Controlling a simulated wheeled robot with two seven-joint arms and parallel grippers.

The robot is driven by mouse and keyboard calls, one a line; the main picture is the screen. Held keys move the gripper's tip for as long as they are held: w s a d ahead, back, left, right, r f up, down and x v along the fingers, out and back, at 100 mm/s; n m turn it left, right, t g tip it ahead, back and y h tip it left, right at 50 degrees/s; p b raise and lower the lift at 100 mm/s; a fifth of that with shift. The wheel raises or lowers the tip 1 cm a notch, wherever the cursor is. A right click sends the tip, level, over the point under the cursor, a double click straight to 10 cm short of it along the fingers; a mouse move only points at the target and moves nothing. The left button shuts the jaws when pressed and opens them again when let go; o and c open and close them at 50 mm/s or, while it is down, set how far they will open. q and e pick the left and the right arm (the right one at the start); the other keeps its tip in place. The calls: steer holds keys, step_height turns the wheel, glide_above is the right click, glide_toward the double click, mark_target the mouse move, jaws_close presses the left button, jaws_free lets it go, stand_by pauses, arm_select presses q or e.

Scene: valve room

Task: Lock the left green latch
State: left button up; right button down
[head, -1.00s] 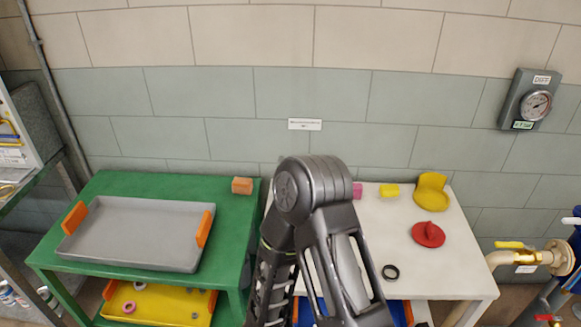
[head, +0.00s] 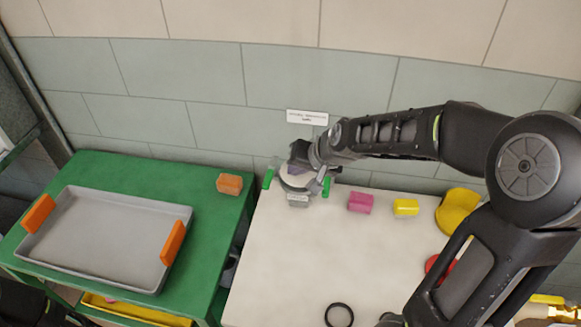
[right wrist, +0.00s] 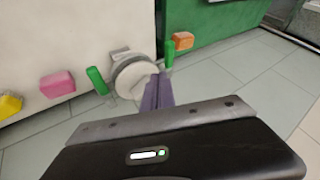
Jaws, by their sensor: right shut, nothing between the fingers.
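A round pale grey device (head: 296,180) stands at the back left of the white table, with a green latch on each side. The left green latch (head: 268,178) is upright; in the right wrist view, which looks from the other side, it is on the right (right wrist: 169,53). The other green latch (head: 326,187) leans slightly in the wrist view (right wrist: 97,80). My right gripper (head: 298,158) is over the device, shut and empty. In the wrist view its purplish fingers (right wrist: 158,90) point between the latches, close to the left one; contact is unclear. My left gripper is not in view.
Pink (head: 360,202) and yellow (head: 405,207) blocks stand right of the device. An orange block (head: 229,183) and a grey tray (head: 100,238) are on the green table. A black ring (head: 339,315) lies on the white table, whose middle is clear.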

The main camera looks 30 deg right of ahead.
mark_target(271, 175)
steer(key=b+x, duration=0.4)
steer(key=x, duration=0.5)
steer(key=shift+a+f, duration=0.4)
steer(key=shift+f, duration=0.1)
steer(key=shift+s, duration=0.1)
